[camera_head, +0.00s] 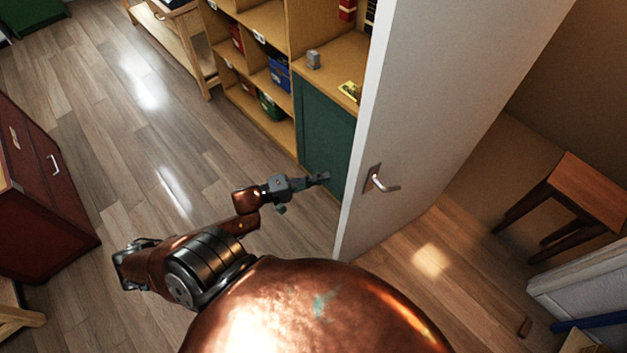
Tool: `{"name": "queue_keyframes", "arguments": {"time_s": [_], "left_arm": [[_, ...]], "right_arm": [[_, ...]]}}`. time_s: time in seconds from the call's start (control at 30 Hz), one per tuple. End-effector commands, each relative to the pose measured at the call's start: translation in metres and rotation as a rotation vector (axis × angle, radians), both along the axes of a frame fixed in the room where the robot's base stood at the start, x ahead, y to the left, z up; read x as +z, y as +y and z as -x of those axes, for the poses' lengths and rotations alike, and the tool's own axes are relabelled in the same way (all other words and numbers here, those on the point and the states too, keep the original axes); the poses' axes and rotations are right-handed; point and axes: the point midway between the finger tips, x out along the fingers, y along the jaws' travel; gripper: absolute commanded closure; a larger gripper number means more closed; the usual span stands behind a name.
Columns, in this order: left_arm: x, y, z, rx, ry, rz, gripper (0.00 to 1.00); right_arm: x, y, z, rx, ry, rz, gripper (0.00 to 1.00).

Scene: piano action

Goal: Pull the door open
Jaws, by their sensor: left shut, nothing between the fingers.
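A white door (425,110) stands partly open, its near edge running down the middle of the view. A metal lever handle (381,182) sits on the door's right-hand face, close to that edge. My left gripper (322,179) is left of the door's edge, apart from the handle. Its fingers are shut and hold nothing. The fingertips point right, toward the door edge. My right gripper is not in view.
A wooden shelf unit (270,135) with a green panel (325,137) stands behind my gripper. A red cabinet (40,190) is at the left. A wooden stool (580,195) stands beyond the door at right. Bare wood floor (110,130) lies between cabinet and shelves.

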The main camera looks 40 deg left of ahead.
Motion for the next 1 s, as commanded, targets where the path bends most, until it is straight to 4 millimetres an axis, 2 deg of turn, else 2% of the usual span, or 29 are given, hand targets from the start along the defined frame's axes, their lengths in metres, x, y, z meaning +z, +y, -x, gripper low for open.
{"name": "queue_keyframes", "arguments": {"time_s": [0.1, 0.23, 0.4, 0.5, 1.0], "left_arm": [[0.001, -0.012, -0.024, 0.0, -0.003, 0.001, 1.0], [0.0, -0.025, -0.043, 0.0, -0.002, 0.001, 1.0], [0.0, -0.049, -0.033, 0.001, 0.001, 0.002, 1.0], [0.0, -0.056, -0.032, 0.0, 0.001, 0.0, 1.0], [-0.001, -0.066, -0.03, -0.001, 0.002, -0.001, 1.0]], "right_arm": [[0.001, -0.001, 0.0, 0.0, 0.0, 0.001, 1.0], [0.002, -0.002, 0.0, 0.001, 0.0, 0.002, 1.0], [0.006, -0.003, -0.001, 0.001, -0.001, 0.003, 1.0], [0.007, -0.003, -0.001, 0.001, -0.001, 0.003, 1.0], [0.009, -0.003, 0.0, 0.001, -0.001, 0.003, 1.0]]}}
